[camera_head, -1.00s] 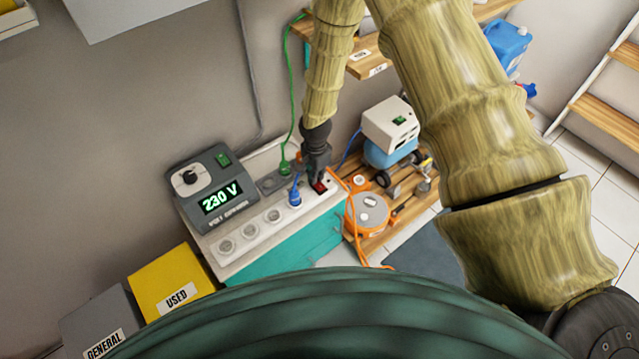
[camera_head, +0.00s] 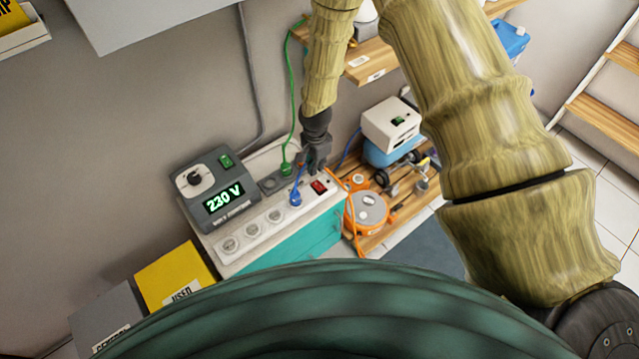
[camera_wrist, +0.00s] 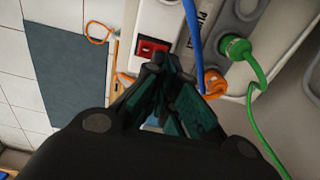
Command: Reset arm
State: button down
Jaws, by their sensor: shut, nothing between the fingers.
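My gripper (camera_head: 315,166) is shut and empty, pointing down just above the far right end of the white power strip (camera_head: 262,231). In the wrist view my gripper (camera_wrist: 165,62) has its fingertips together near the red rocker switch (camera_wrist: 152,48). The red switch also shows in the head view (camera_head: 319,187), just below the fingertips and uncovered. The fingers look apart from the switch, though the exact gap is hard to tell.
A grey 230 V unit (camera_head: 210,180) stands left of the gripper. Blue (camera_head: 295,198), green (camera_head: 286,169) and orange cords run close by. A white-and-blue compressor (camera_head: 391,122) and orange reel (camera_head: 366,210) sit right. A wooden shelf (camera_head: 372,64) is behind the arm.

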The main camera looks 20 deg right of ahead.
jog(key=shift+s, duration=0.1)
dwell(0.5)
jog(key=s+f+n+y+p, duration=0.1)
jog(key=s+f+n, duration=0.2)
jog(key=s, duration=0.6)
jog(key=s+f+n, duration=0.3)
jog(key=s, duration=0.6)
jog(key=s+d+r+n, duration=0.1)
jog(key=s+n, duration=0.2)
jog(key=s, duration=0.6)
jog(key=s+d+r+n+h+p, duration=0.1)
jog(key=s+n, duration=0.3)
jog(key=s, duration=0.5)
jog(key=shift+d+r+n, duration=0.2)
jog(key=shift+d+n, duration=0.1)
jog(key=shift+d, duration=0.5)
